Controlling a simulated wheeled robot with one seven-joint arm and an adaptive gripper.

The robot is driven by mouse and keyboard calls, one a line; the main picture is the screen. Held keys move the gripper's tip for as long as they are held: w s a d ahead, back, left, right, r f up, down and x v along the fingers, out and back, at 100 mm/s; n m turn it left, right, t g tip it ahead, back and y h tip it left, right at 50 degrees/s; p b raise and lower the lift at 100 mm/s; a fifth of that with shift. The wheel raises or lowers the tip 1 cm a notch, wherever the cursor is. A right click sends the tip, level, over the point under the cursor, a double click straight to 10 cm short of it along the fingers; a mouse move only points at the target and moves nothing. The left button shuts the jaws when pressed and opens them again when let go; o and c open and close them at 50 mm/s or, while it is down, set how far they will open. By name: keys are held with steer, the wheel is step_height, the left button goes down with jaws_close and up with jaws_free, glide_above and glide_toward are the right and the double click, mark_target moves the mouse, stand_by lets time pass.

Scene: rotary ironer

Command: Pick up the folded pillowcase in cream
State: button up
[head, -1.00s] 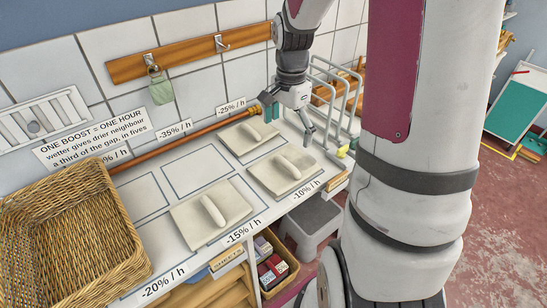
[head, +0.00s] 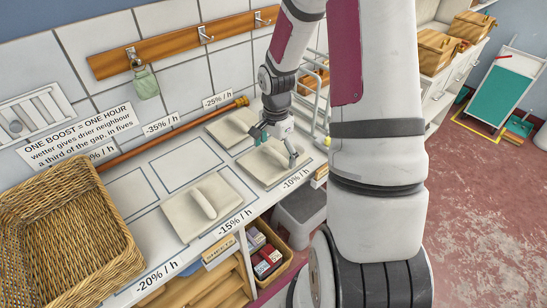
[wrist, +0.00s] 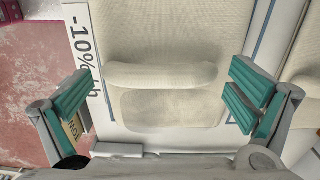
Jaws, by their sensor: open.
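A folded pillowcase (head: 268,170), pale cream with a raised roll across it, lies on the white counter by the "-10% / h" label. My gripper (head: 276,148) is directly over it, fingers spread and empty. In the wrist view the cream pillowcase (wrist: 160,75) and its roll lie between the open green-padded fingers of my gripper (wrist: 165,100). Two similar pale folded pillowcases lie nearby, one by "-15% / h" (head: 203,208) and one farther back (head: 228,127), partly hidden by my gripper.
A wicker basket (head: 62,235) stands at the left of the counter. A wall rail with hooks (head: 180,42) and a copper pipe (head: 180,132) run behind. A wire rack stands just beyond my gripper. A grey stool (head: 300,218) is below the counter's right end.

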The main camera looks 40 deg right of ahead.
mark_target(276, 153)
steer(key=shift+f, duration=0.35)
steer(key=shift+c, duration=0.6)
steer(key=c, duration=1.1)
steer(key=shift+o, duration=0.2)
steer(key=shift+r, duration=0.35)
steer(key=shift+c, duration=0.8)
step_height(276, 153, up, 9)
steer(key=shift+r, duration=0.2)
